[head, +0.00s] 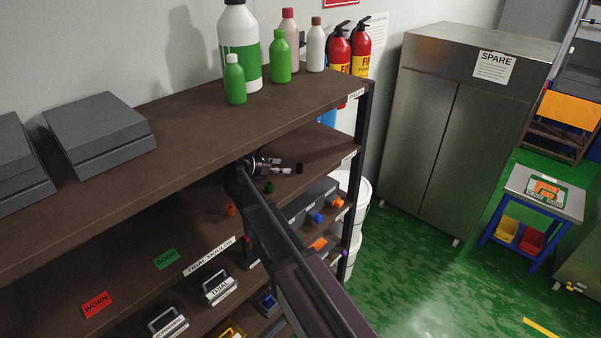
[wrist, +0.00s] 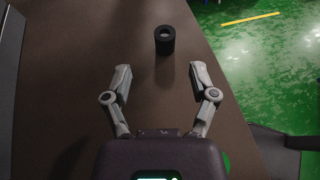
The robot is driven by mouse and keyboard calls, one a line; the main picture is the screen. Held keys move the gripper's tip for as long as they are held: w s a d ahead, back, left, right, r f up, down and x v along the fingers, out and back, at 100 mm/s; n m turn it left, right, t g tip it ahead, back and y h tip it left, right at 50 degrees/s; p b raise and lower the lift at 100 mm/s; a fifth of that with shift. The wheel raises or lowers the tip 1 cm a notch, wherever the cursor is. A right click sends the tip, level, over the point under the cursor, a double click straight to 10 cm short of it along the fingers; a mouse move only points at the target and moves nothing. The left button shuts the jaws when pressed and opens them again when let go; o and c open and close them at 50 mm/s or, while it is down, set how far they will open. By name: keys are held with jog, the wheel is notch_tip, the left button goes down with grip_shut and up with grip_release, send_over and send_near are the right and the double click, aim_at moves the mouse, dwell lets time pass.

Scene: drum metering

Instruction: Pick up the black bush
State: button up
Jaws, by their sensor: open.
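The black bush (wrist: 165,40) stands upright on a brown shelf in the wrist view, its round hole showing on top. In the head view the black bush (head: 299,168) is a small dark cylinder on the second shelf, just right of my gripper. My gripper (head: 287,169) reaches in under the top shelf. In the wrist view my gripper (wrist: 160,78) is open, with nothing between its fingers. The bush lies beyond the fingertips, roughly midway between them, apart from both.
The top shelf (head: 190,130) carries bottles and grey boxes above my arm. A green bush (head: 269,187) and an orange bush (head: 230,210) stand near my gripper. The brown shelf (wrist: 205,60) ends close right of the black bush, with green floor beyond.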

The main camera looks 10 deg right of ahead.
aim_at(299, 165)
jog(key=shift+x, duration=0.95)
jog(key=shift+d, duration=0.15)
jog(key=shift+b+x, duration=1.05)
jog(key=shift+x, duration=1.5)
jog(key=shift+s+d+r, duration=0.1)
jog(key=shift+s, duration=0.15)
grip_shut()
